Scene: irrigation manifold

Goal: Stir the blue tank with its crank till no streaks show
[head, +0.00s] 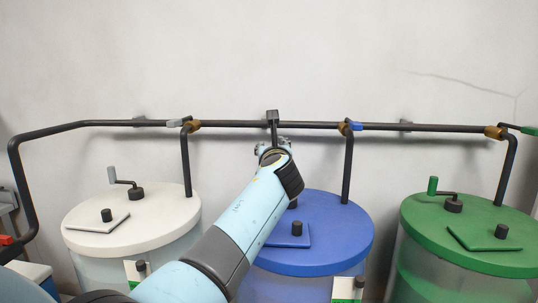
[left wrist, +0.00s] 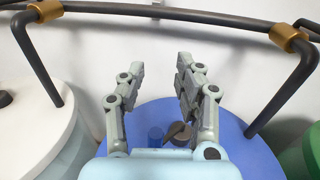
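The blue tank's lid (head: 345,235) is in the middle of the head view, partly covered by my left arm; the lid also shows in the left wrist view (left wrist: 235,140). Its crank has a blue handle (left wrist: 155,134) and a dark hub (left wrist: 180,132), seen low between my fingers in the left wrist view. In the head view my arm hides the handle. My left gripper (left wrist: 160,66) is open and empty, its two fingers spread, with the crank apart from the fingertips. In the head view it (head: 272,149) is mostly behind the wrist. Streaks cannot be made out. My right gripper is not in view.
A white tank (head: 160,215) with its crank stands left, a green tank (head: 420,215) with its crank right. A dark pipe (head: 235,124) runs along the wall, with drop pipes and valves, close to my left gripper. A flat hatch with a knob (head: 297,229) sits on the blue lid.

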